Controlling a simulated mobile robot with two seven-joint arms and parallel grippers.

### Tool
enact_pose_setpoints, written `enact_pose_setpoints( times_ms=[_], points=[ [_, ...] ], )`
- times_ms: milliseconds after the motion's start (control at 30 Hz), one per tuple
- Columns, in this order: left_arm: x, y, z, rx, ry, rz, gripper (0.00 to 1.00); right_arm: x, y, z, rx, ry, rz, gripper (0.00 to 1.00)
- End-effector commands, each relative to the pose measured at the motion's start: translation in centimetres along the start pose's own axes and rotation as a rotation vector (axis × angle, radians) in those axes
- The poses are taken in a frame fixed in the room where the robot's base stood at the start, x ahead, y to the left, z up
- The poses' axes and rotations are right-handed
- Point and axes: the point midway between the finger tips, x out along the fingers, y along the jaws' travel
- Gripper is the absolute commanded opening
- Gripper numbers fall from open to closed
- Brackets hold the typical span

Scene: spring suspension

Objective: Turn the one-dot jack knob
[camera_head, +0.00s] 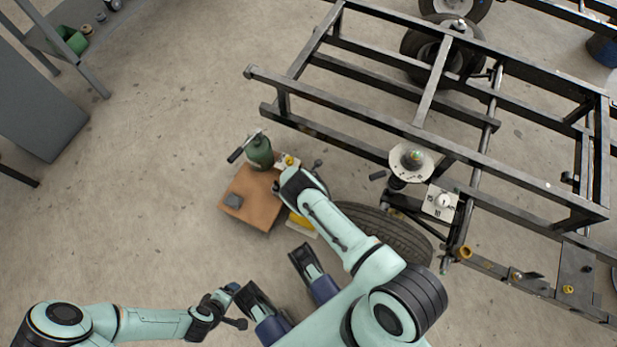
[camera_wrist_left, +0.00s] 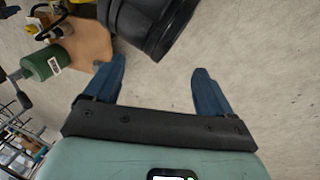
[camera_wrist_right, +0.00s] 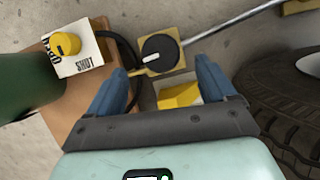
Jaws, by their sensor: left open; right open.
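In the right wrist view, a round black knob (camera_wrist_right: 160,54) with a white pointer bar sits on a yellow plate (camera_wrist_right: 172,64); I cannot make out dots. A yellow knob (camera_wrist_right: 66,44) sits on a white panel (camera_wrist_right: 82,62) marked "SHUT". It also shows in the head view (camera_head: 289,160). My right gripper (camera_wrist_right: 160,66) is open, with the black knob just beyond and between its fingertips. In the head view my right wrist hides the black knob. My left gripper (camera_wrist_left: 161,66) is open and empty above the floor.
A metal rod (camera_wrist_right: 235,21) extends beside the black knob. A tyre (camera_head: 392,229) and a dark steel frame (camera_head: 370,135) are at right.

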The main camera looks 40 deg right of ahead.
Motion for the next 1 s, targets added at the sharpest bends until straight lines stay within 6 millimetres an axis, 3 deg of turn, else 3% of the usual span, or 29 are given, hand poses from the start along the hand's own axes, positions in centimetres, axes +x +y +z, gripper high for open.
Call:
enact_pose_setpoints(
  times_ms=[33,100,300,767,867,1000],
  points=[
    [-1.2,0.4,0.9,0.003,-0.025,0.003,0.84,-1.8,0.1,0.2,-0.002,-0.001,0.001,0.84],
    [-1.8,0.6,2.0,0.006,-0.058,0.004,0.84,-3.1,0.1,0.1,0.000,0.000,0.001,0.84],
    [-3.0,1.0,3.9,0.010,-0.115,0.006,0.84,-5.6,0.0,0.0,0.000,0.000,-0.001,0.84],
    [-3.3,1.0,4.4,0.010,-0.130,0.006,0.84,-6.2,-0.1,-0.1,0.006,0.001,-0.002,0.84],
    [-3.5,1.1,4.4,0.010,-0.132,0.006,0.84,-6.3,-0.4,0.0,0.081,0.010,-0.010,0.84],
    [-4.6,1.4,4.8,0.011,-0.145,0.006,0.84,-6.9,-1.9,0.3,0.425,0.043,-0.053,0.84]
  ],
)
